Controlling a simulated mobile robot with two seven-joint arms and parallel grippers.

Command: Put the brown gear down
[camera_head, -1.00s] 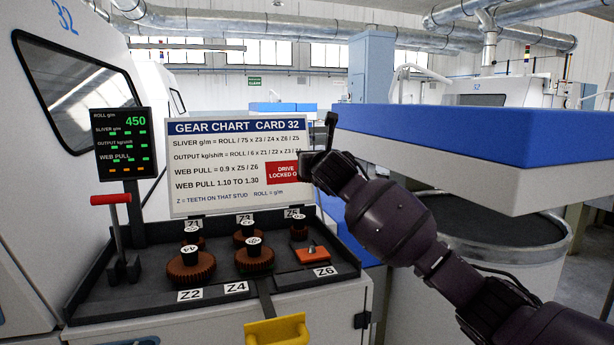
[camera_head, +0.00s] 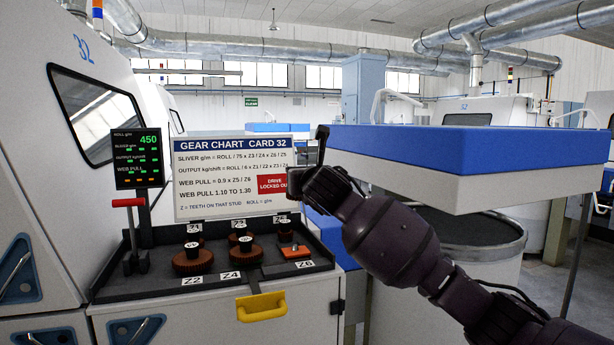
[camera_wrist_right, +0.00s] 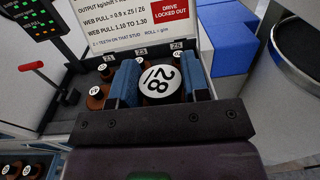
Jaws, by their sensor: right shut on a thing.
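The cap sits between the two blue fingers in the right wrist view; most of the gear's body is hidden. In the head view my right arm reaches in from the right, and its hand (camera_head: 312,180) is in front of the chart's right edge; the held gear is hidden there. The gear tray (camera_head: 170,284) lies below the chart, with brown gears (camera_head: 192,264) on studs at left and centre. My left gripper is not in view.
A gear chart board (camera_head: 225,190) stands behind the tray, beside a display (camera_head: 137,158) and a red-handled lever (camera_head: 128,203). An orange block (camera_head: 297,252) sits by the Z6 label. A yellow handle (camera_head: 262,308) juts from the front. A blue-topped bench (camera_head: 470,145) is at right.

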